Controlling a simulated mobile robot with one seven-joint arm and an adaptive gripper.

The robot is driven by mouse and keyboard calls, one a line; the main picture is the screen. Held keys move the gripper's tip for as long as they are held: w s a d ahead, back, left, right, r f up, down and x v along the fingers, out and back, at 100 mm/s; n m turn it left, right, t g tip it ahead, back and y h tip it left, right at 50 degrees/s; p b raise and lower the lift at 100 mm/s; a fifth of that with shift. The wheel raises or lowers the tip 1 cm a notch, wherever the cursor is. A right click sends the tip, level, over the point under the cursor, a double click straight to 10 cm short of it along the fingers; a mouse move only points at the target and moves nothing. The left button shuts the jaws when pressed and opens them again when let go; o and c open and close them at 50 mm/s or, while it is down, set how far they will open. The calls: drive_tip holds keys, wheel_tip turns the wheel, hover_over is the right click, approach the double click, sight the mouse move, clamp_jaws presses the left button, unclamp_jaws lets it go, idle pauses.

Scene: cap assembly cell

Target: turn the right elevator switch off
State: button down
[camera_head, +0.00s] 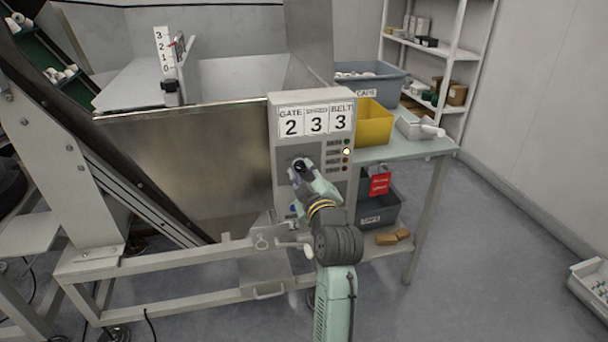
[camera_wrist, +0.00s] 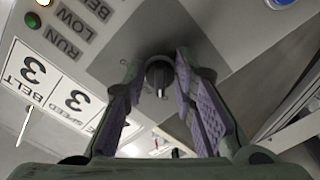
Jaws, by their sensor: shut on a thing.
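The grey control box (camera_head: 310,100) stands in the middle of the head view, with a panel reading GATE 2, SPEED 3, BELT 3. A black rotary switch knob (camera_wrist: 158,77) with a pale pointer mark sits on its face. In the wrist view, my gripper (camera_wrist: 159,65) has one finger on each side of the knob and is shut on it. In the head view, my gripper (camera_head: 301,168) is at the box front, left of the lamp column, and largely covers the switch. The switch's label cannot be read.
One lamp (camera_head: 346,152) in the column glows; the others look dark. A metal hopper (camera_head: 190,160) and an inclined conveyor are on the left. Floor at right is mostly clear.

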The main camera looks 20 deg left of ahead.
drive_tip(key=c, duration=1.4)
unclamp_jaws()
drive_tip(key=shift+o, duration=0.2)
drive_tip(key=v, duration=1.2)
